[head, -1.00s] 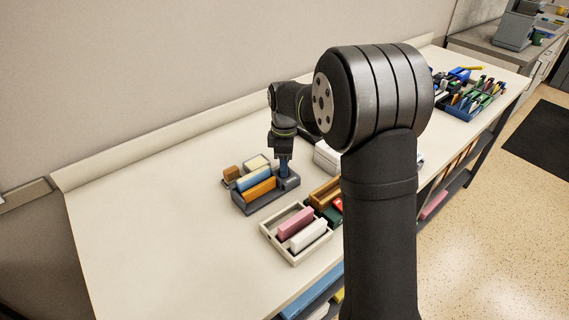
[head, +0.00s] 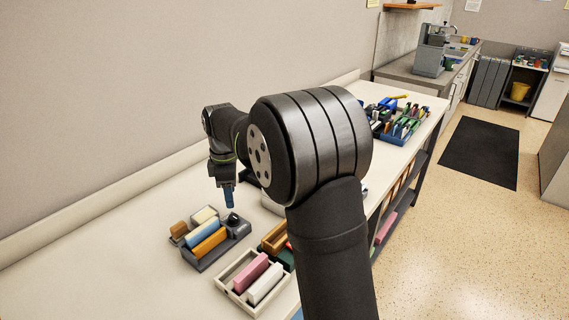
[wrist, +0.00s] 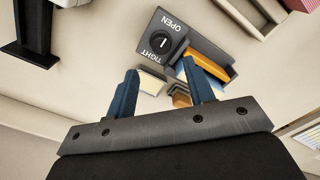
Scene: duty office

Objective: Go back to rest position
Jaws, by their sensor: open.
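My gripper (head: 228,197) hangs above the desk in the head view, pointing down, over the back right of a grey tray (head: 208,262). In the wrist view its two blue fingers stand apart (wrist: 162,82) with nothing held between them. The tray holds a blue block (head: 201,233) and an orange block (head: 209,243). A dark knob (wrist: 159,39) sits on the tray's end panel, marked OPEN and TIGHT. The fingers are clear of the tray and its blocks.
A pale tray (head: 225,283) in front holds pink (head: 250,271) and white (head: 265,284) blocks. A blue organiser (head: 398,136) stands at the far right. The desk's left is clear.

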